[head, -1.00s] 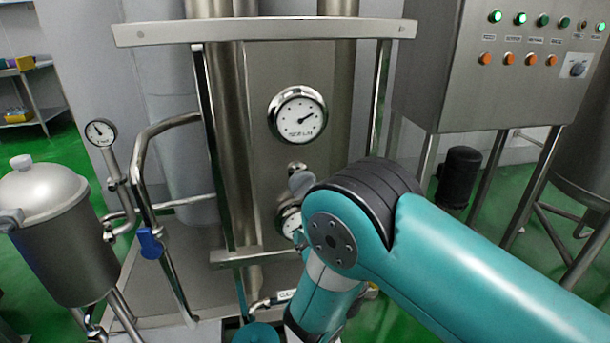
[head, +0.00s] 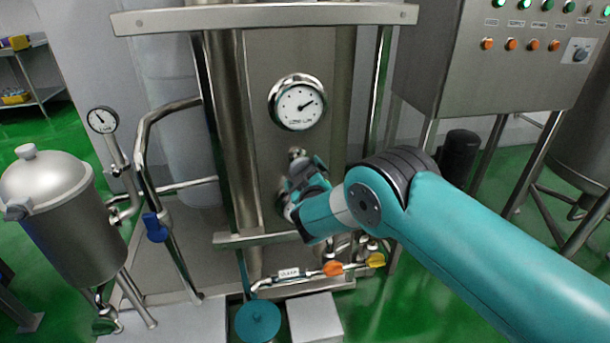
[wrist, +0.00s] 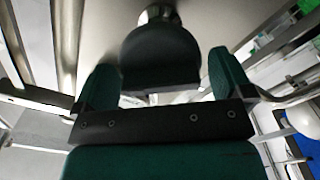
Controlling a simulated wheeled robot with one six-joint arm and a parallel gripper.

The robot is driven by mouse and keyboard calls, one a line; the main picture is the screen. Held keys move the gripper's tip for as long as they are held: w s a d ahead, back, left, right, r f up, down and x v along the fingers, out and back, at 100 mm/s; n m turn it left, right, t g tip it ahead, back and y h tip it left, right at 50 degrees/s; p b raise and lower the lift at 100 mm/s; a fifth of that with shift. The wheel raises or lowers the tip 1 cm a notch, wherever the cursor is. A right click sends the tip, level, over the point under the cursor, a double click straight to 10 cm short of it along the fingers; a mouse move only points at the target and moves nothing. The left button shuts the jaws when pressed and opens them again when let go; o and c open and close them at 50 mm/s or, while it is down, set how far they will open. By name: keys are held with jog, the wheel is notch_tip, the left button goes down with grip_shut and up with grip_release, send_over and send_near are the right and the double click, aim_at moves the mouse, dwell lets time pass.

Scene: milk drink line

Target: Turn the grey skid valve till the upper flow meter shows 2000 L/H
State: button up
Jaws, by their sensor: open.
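The upper flow meter (head: 298,102) is a round white dial with a steel rim on the skid panel. Its needle points up and right; the numbers are too small to read. Below it is the grey skid valve (head: 297,154), mostly hidden by my gripper (head: 303,177). In the wrist view the valve's dark rounded handle (wrist: 160,55) sits between the two fingers of my gripper (wrist: 162,65), on a steel stem. The gripper is open, with a gap visible on either side of the handle. The lower meter is hidden behind my gripper.
A horizontal steel bar (head: 235,239) and an upper rail (head: 265,18) frame the panel. A pipe with orange (head: 333,268) and yellow (head: 376,260) handles runs below. A blue-handled valve (head: 155,227) and a lidded vessel (head: 62,215) stand left; a control cabinet (head: 500,75) stands right.

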jog(key=c, duration=0.7)
jog(key=m+b, duration=0.1)
jog(key=b, duration=0.2)
jog(key=shift+f+m, duration=0.3)
jog(key=shift+f, duration=0.05)
jog(key=shift+c, duration=0.2)
jog(key=shift+r+m+b, duration=0.15)
jog(key=shift+m+b, duration=0.45)
jog(key=shift+b, duration=0.3)
jog(key=shift+r+m, duration=0.15)
jog(key=shift+m, duration=0.15)
jog(key=o, duration=0.7)
jog(key=shift+o, duration=0.2)
